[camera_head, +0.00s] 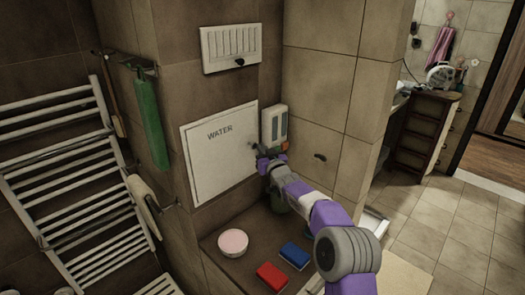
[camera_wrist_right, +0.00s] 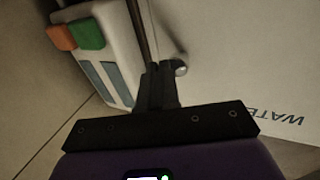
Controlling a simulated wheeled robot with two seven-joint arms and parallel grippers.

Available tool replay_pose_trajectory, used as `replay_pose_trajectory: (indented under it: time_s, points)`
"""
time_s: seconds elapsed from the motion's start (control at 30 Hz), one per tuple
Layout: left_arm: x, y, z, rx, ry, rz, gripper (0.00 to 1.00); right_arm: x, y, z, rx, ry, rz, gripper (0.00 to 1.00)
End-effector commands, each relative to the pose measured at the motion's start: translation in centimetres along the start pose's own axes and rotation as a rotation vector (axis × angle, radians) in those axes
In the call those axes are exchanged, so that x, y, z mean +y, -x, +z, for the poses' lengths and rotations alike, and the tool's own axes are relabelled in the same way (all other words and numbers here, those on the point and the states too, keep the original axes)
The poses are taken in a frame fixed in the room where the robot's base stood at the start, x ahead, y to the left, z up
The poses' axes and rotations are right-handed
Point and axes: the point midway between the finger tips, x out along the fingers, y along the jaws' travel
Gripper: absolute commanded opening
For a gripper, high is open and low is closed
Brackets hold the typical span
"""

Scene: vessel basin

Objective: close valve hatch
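The valve hatch is a white square panel (camera_head: 215,160) marked WATER on the tiled wall. It looks nearly flat to the wall; I cannot tell if it is fully closed. In the right wrist view, the hatch (camera_wrist_right: 245,65) is on the right, with a small round knob (camera_wrist_right: 181,68) near its edge and a dark strip beside it. My right gripper (camera_head: 262,160) is at the hatch's right edge. In the right wrist view, its fingers (camera_wrist_right: 158,75) are together, close beside the knob; contact is unclear. My left gripper is out of view.
A white wall device (camera_head: 274,125) is right beside the hatch, close to my gripper. A vent (camera_head: 231,45) is above. A pink-white round item (camera_head: 233,243), a red sponge (camera_head: 271,277) and a blue sponge (camera_head: 295,255) lie on the ledge below. A towel rack (camera_head: 75,185) stands left.

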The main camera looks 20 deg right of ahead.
Motion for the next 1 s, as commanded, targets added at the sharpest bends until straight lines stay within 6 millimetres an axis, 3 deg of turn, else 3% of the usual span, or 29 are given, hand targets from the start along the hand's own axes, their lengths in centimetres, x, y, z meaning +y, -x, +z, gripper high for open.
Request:
replay_pose_trajectory:
  time_s: [0.03, 0.33, 0.8, 1.0]
  points:
    - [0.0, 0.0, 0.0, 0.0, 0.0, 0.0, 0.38, -0.2, -0.1, -0.7, 0.016, -0.002, -0.002, 0.0]
    - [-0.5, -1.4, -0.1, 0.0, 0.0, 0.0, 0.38, 0.5, 1.5, -0.4, 0.015, -0.002, -0.011, 0.0]
    - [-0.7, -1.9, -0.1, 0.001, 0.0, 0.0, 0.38, 4.6, 9.0, -0.3, 0.006, -0.001, -0.017, 0.0]
    - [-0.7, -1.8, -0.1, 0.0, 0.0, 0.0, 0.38, 5.5, 10.7, -0.1, 0.005, -0.001, -0.018, 0.0]
